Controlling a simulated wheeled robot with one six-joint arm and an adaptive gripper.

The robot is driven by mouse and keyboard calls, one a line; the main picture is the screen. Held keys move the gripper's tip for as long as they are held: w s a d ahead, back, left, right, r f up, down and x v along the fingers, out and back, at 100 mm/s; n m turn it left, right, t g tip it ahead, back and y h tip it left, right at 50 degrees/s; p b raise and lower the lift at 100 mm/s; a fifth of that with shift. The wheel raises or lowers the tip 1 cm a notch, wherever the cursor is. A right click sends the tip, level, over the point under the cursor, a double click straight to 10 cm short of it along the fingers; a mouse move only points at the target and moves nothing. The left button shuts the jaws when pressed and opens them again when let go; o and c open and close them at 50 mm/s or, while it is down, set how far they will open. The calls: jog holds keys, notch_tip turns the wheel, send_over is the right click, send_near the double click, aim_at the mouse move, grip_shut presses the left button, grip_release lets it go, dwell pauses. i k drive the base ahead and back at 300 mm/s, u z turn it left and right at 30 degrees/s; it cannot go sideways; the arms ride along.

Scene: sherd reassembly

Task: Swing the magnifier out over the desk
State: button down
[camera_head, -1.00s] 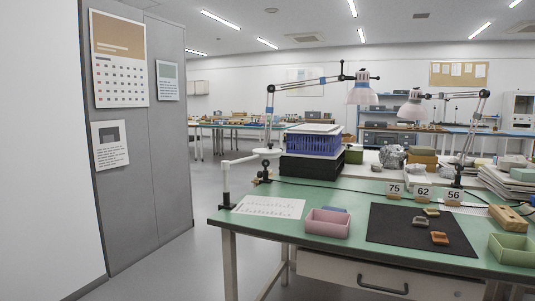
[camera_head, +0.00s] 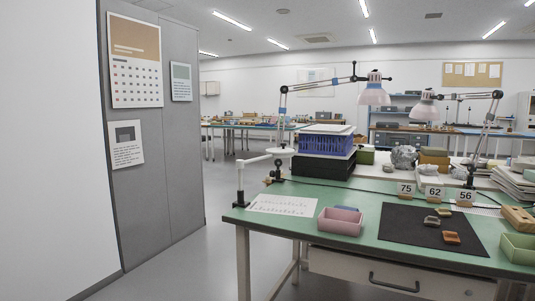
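The magnifier is clamped near the desk's left edge. Its upright white post (camera_head: 240,185) carries a white arm that runs right and back to a round white head (camera_head: 280,151). The head is near the desk's back left corner, in front of the stacked crates' left side; I cannot tell whether it overhangs the top. The green desk (camera_head: 345,207) fills the lower right of the view. My gripper is not in view.
On the desk are a printed sheet (camera_head: 283,205), a pink tray (camera_head: 340,221), a black mat (camera_head: 400,236) with several sherds, number signs and a green tray (camera_head: 518,247). Two lamps (camera_head: 374,90) rise behind. A grey partition (camera_head: 160,190) stands left; open floor lies between it and the desk.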

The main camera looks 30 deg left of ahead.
aim_at(240, 163)
jog(key=z, duration=0.15)
jog(key=k, duration=0.35)
jog(key=u, duration=1.2)
jog(key=i, duration=0.8)
jog(key=u, duration=0.65)
jog(key=i, duration=1)
jog(key=z, duration=0.15)
